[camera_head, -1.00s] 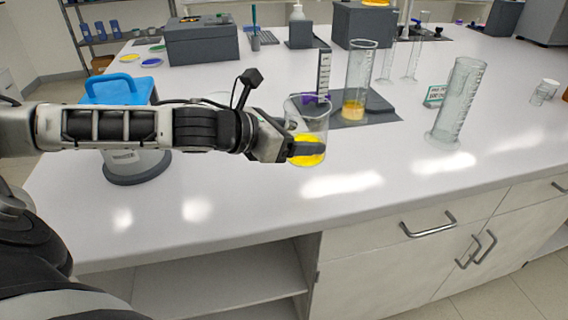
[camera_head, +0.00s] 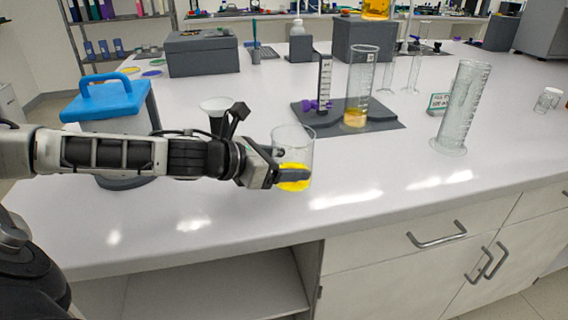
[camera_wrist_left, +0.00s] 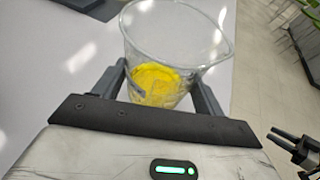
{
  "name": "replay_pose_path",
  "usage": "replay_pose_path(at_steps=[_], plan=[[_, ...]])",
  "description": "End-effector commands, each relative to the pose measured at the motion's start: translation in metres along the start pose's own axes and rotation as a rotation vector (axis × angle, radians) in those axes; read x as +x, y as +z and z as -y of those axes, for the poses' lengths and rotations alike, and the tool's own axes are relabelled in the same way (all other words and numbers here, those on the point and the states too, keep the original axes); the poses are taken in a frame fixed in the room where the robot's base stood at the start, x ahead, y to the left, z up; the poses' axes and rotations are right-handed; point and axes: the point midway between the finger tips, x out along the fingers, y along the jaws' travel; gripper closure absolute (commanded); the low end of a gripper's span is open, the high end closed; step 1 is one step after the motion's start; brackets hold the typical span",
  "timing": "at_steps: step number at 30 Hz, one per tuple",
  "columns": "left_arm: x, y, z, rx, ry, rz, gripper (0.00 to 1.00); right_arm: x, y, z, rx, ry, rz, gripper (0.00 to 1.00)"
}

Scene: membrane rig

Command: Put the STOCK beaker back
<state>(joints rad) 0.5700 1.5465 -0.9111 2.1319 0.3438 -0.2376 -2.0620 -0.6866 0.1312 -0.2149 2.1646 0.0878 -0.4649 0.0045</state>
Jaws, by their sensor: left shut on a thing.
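The glass beaker (camera_head: 294,146) with yellow liquid in its bottom is held near the bench's front, roughly upright. No label is readable on it. My left gripper (camera_head: 292,175) is shut around its lower part. In the left wrist view the beaker (camera_wrist_left: 172,40) sits between the two fingers, its spout to the right. I cannot tell whether its base touches the bench. A dark two-pronged part, seemingly my right gripper (camera_wrist_left: 287,141), shows at the right edge of the left wrist view; its opening is unclear.
A dark grey mat (camera_head: 385,122) carries a tall cylinder (camera_head: 361,80) with amber liquid and a black scale post (camera_head: 324,84). An empty cylinder (camera_head: 460,105) stands right of it. A blue-lidded container (camera_head: 107,98) and a funnel-like cup (camera_head: 217,106) are behind my left arm. The front right bench is clear.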

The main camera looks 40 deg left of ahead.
Motion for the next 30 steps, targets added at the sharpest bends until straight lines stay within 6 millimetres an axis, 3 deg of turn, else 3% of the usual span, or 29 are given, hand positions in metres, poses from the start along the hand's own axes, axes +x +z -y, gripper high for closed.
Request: replay_pose_path(at_steps=[1, 2, 3, 4, 17, 24, 30], plan=[[0.001, -0.002, 0.0, 0.0, -0.001, 0.001, 0.62, 0.001, 0.002, -0.001, 0.0, 0.0, 0.002, 0.64], [0.001, -0.002, 0.0, -0.001, 0.0, -0.001, 0.21, 0.0, 0.002, 0.0, 0.0, 0.0, 0.002, 0.64], [0.001, -0.002, 0.0, -0.001, 0.0, -0.001, 0.1, 0.0, 0.002, -0.001, 0.0, 0.001, 0.003, 0.64], [0.001, -0.002, 0.0, -0.001, 0.0, -0.001, 0.07, 0.0, 0.002, -0.001, 0.0, 0.001, 0.004, 0.64], [-0.007, -0.002, -0.002, 0.003, 0.004, -0.001, 0.07, 0.004, 0.009, -0.002, -0.003, 0.001, 0.008, 0.64], [-0.041, -0.003, -0.002, 0.01, 0.006, 0.0, 0.07, 0.012, 0.022, -0.002, 0.019, -0.012, -0.003, 0.64], [-0.076, -0.001, -0.002, 0.007, 0.006, 0.0, 0.07, 0.013, 0.022, -0.002, 0.012, -0.013, -0.029, 0.64]])
